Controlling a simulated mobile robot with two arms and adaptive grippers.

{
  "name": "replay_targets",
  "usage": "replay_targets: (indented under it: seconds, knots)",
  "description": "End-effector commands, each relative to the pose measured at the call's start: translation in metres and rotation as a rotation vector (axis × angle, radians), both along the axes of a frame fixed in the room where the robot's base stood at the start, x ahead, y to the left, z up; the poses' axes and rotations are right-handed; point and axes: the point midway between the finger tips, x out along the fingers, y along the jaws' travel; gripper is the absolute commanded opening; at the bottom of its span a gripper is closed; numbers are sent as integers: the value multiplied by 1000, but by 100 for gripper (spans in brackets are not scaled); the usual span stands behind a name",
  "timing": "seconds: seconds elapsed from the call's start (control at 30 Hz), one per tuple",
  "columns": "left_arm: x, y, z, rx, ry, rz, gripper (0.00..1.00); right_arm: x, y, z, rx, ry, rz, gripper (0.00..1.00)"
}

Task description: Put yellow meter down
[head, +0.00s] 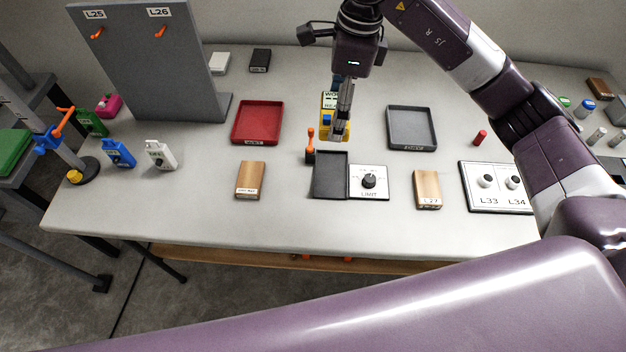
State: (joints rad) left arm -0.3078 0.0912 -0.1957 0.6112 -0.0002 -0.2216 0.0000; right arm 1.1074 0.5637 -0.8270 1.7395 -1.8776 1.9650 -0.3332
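The yellow meter (328,104) is upright near the middle of the table, with a pale label and dark lettering on its face. My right gripper (342,132) points straight down over it, its fingers closed around the meter and covering part of it. Whether the meter's base touches the table is hard to tell. It is just behind a black tray (330,177) and a switch panel marked LIMIT (369,193). My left gripper is not in view.
A red tray (257,122) lies left of the meter and a grey tray (411,128) right. An orange-handled lever (310,147) stands close by. Wooden blocks (250,180) (427,189) lie nearer the front.

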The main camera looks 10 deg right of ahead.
Motion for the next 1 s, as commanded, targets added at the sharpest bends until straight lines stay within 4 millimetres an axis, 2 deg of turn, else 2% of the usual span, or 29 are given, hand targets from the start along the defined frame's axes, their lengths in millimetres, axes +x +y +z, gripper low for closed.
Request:
replay_targets:
  seconds: [0.1,0.2,0.37,0.5,0.6,0.83,1.0]
  knots:
    - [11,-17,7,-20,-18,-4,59,-2,-1,-25,-2,7,1,44]
    - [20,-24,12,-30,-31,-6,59,-3,0,-52,-1,8,0,44]
    - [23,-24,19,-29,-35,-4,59,-2,0,-95,0,7,0,44]
    - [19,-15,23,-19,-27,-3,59,-1,0,-126,1,5,0,44]
    - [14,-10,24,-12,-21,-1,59,-1,0,-141,1,2,1,44]
    - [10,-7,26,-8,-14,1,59,-1,0,-158,1,2,1,44]
    - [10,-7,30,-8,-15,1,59,-1,1,-184,1,4,0,44]
